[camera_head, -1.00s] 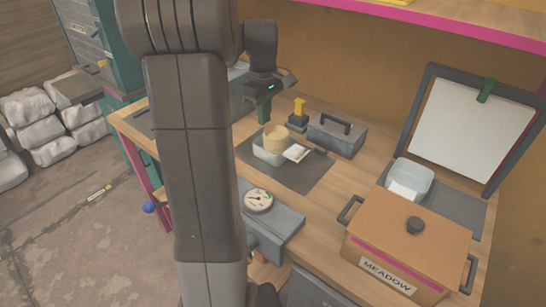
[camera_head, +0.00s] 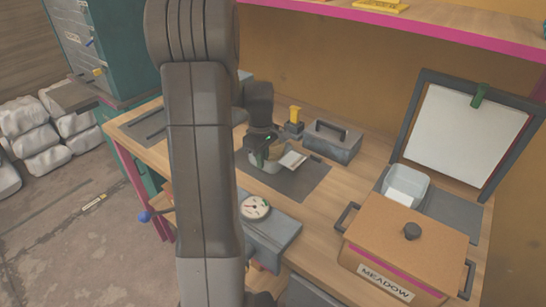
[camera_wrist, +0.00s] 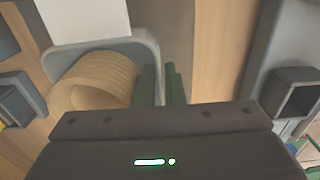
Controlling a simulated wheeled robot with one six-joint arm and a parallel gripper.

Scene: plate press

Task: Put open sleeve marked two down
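A pale tan, ribbed hollow sleeve (camera_wrist: 98,82) sits tilted inside a light grey tray (camera_wrist: 150,48) in the wrist view; no mark on it can be read. In the head view the same tray (camera_head: 262,163) stands on a dark mat (camera_head: 310,183), and my gripper mostly hides the sleeve. My gripper (camera_wrist: 161,82) is low at the tray's right side in the wrist view. The sleeve lies left of the fingers. Whether the fingers touch the tray wall is unclear.
A grey handled box (camera_head: 332,141) and a yellow-topped tool (camera_head: 294,121) stand behind. A gauge (camera_head: 255,207), a MEADOW box (camera_head: 405,245), a clear tub (camera_head: 407,186) and a whiteboard (camera_head: 467,135) are nearer or to the right.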

